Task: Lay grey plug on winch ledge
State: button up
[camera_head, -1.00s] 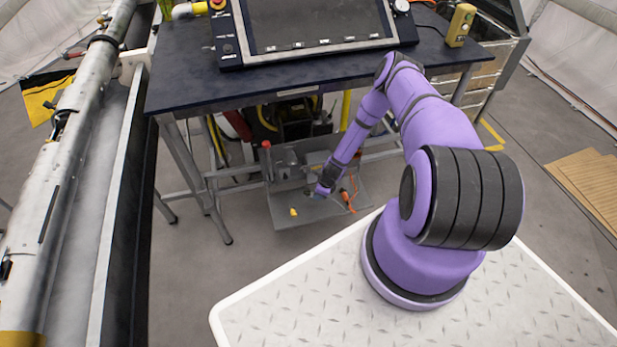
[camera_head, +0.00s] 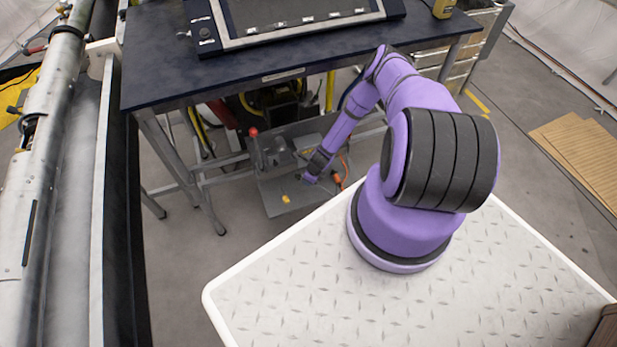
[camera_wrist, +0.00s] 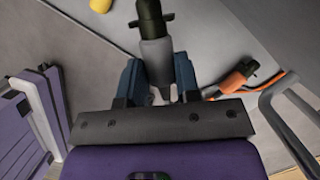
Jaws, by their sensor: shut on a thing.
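The grey plug (camera_wrist: 156,52), with a dark end, sits between the blue fingers of my gripper (camera_wrist: 158,78) in the wrist view. My gripper is shut on it, and the plug's dark end points away from the wrist. In the head view my gripper (camera_head: 308,178) is low over the grey winch ledge (camera_head: 270,192) under the table. The plug itself is too small to make out there. Whether the plug touches the ledge cannot be told. The ledge's grey surface (camera_wrist: 215,38) also fills much of the wrist view's background.
An orange plug (camera_wrist: 236,76) with its cable lies right of my gripper. A small yellow piece (camera_head: 285,199) lies on the ledge to the left. A red-knobbed lever (camera_head: 253,133) rises at the ledge's left. The dark table (camera_head: 160,80) overhangs behind.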

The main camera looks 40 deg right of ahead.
aim_at(307, 192)
jog(key=shift+f, duration=4.15)
jog(key=shift+f, duration=0.5)
jog(key=o, duration=1.1)
jog(key=shift+r, duration=0.1)
jog(key=v, duration=1)
jog(key=shift+s+d+r, duration=0.1)
jog(key=shift+r, duration=0.15)
